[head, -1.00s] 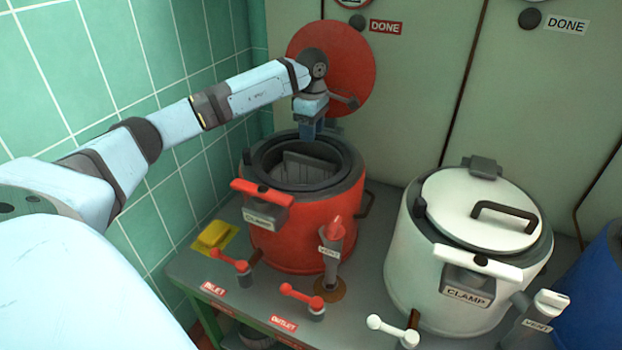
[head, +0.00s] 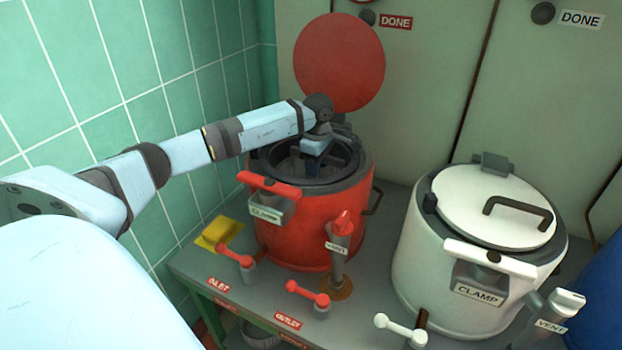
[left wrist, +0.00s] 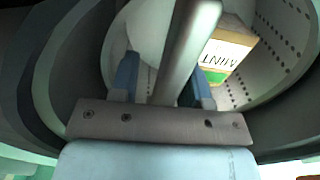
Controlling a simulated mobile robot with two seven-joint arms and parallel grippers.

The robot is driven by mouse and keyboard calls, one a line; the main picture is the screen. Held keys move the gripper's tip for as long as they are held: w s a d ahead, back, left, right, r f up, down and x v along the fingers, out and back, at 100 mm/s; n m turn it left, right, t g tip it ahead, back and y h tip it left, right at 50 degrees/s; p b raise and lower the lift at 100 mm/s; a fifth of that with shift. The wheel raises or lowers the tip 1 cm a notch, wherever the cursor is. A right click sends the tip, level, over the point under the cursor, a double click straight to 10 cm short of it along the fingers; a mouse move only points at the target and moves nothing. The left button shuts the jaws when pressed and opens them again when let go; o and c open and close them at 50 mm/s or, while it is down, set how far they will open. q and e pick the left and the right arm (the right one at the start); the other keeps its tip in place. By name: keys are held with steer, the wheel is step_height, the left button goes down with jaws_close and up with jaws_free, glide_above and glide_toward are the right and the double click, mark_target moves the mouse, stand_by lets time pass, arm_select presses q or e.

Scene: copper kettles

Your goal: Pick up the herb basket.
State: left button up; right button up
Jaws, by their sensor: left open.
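The herb basket (left wrist: 277,62) is a pale perforated metal basket inside the open red kettle (head: 310,235). In the left wrist view its grey bar handle (left wrist: 185,45) runs between my two blue fingers. A carton marked MINT (left wrist: 228,48) is inside the basket. My left gripper (head: 312,169) points down into the kettle mouth in the head view. It also shows in the left wrist view (left wrist: 163,80), open, with a finger on each side of the handle. In the head view the arm and the rim hide most of the basket. My right gripper is not in view.
The kettle's red lid (head: 339,63) stands open behind it. A closed white kettle (head: 475,255) is to the right, with a blue one (head: 597,285) at the edge. A tiled wall is left.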

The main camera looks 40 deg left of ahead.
arm_select(q)
steer(key=shift+r, duration=0.1)
steer(key=shift+c, duration=0.9)
jaws_close()
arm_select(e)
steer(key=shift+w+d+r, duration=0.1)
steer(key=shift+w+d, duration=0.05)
arm_select(q)
steer(key=shift+r, duration=0.1)
